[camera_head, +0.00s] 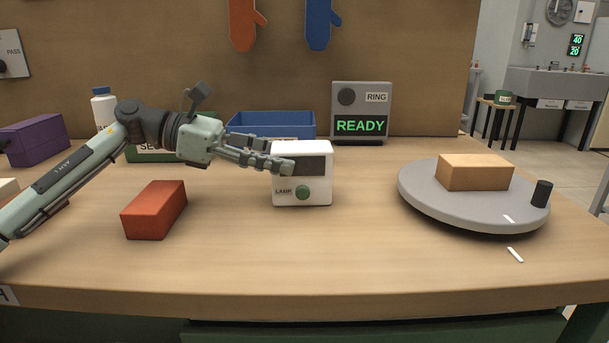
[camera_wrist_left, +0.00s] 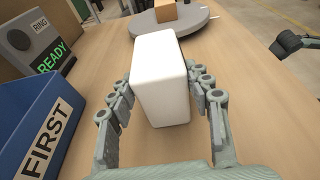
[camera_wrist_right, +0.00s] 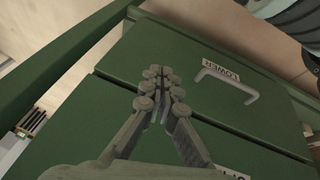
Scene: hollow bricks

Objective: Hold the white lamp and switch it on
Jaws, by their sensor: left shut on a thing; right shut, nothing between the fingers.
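The white lamp (camera_head: 318,193) is a box standing upright on the table, with a dark panel, a green round button (camera_head: 302,192) and the word LAMP on its front. The dark panel shows no light. My left gripper (camera_head: 283,165) is shut on the lamp from the left, its fingers at the upper part. In the left wrist view the lamp (camera_wrist_left: 160,80) sits between the two fingers, and its button is hidden there. My right gripper (camera_wrist_right: 160,80) is shut and empty, in front of a green drawer unit (camera_wrist_right: 200,75) with a handle marked LOWER.
A red brick (camera_head: 153,210) lies left of the lamp. A grey turntable (camera_head: 440,205) with a tan brick (camera_head: 474,172) stands at the right. A blue bin (camera_head: 271,124) and a grey box reading READY (camera_head: 361,110) stand behind. The table in front of the lamp is clear.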

